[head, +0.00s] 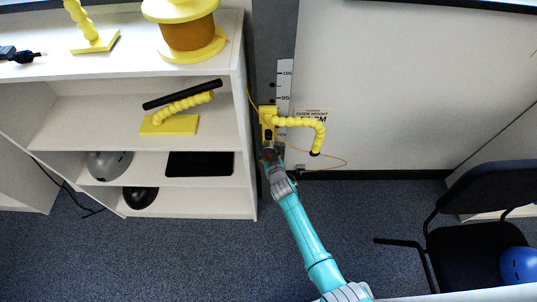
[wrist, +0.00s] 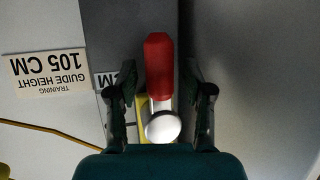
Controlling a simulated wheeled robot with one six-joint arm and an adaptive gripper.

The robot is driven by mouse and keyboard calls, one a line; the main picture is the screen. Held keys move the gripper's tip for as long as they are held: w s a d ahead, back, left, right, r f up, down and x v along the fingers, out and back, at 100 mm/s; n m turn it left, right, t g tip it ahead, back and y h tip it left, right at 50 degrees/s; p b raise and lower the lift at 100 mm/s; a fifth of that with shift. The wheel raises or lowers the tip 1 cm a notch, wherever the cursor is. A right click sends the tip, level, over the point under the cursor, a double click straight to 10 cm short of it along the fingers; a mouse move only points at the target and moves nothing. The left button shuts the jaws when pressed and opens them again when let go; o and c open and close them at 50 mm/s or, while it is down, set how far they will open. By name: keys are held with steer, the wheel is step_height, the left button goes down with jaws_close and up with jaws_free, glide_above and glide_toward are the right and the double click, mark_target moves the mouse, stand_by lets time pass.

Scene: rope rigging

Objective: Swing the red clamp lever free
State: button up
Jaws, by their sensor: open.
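The red clamp lever (wrist: 158,66) is in the wrist view, with a white rounded end (wrist: 163,127) nearer the camera. My gripper (wrist: 160,84) is open, with one dark finger on each side of the lever and visible gaps between. A strip of yellow clamp body (wrist: 140,118) shows behind the lever. In the head view, the yellow clamp (head: 268,114) is on the grey upright and carries a beaded yellow arm (head: 305,122) that bends down to a black tip. My gripper (head: 268,151) is just below the clamp and hides the lever there.
A white shelf unit (head: 245,150) stands close left of my arm. It holds a yellow spool stand (head: 190,55) and another beaded yellow arm (head: 180,108). A thin yellow cord (head: 335,163) loops by the wall. A black chair (head: 470,225) stands right; carpet between is clear.

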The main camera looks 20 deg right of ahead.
jaws_close()
steer(key=shift+d, duration=0.15)
steer(key=n+h, duration=0.1)
steer(key=d+n+g+h, duration=0.1)
steer(key=n, duration=0.1)
steer(key=s+d+r+n+h, duration=0.1)
steer(key=n+h, duration=0.1)
steer(key=shift+d+r+g, duration=0.1)
steer(key=shift+d+g, duration=0.15)
steer(key=shift+g, duration=0.05)
steer(key=n+h, duration=0.1)
steer(key=d+r+n+h, duration=0.1)
steer(key=shift+s+r+n, duration=0.1)
steer(key=shift+r+n, duration=0.1)
steer(key=shift+n, duration=0.2)
steer(key=shift+d+r+n+h, duration=0.25)
steer(key=shift+r+n+h, duration=0.4)
steer(key=shift+n+h, duration=0.4)
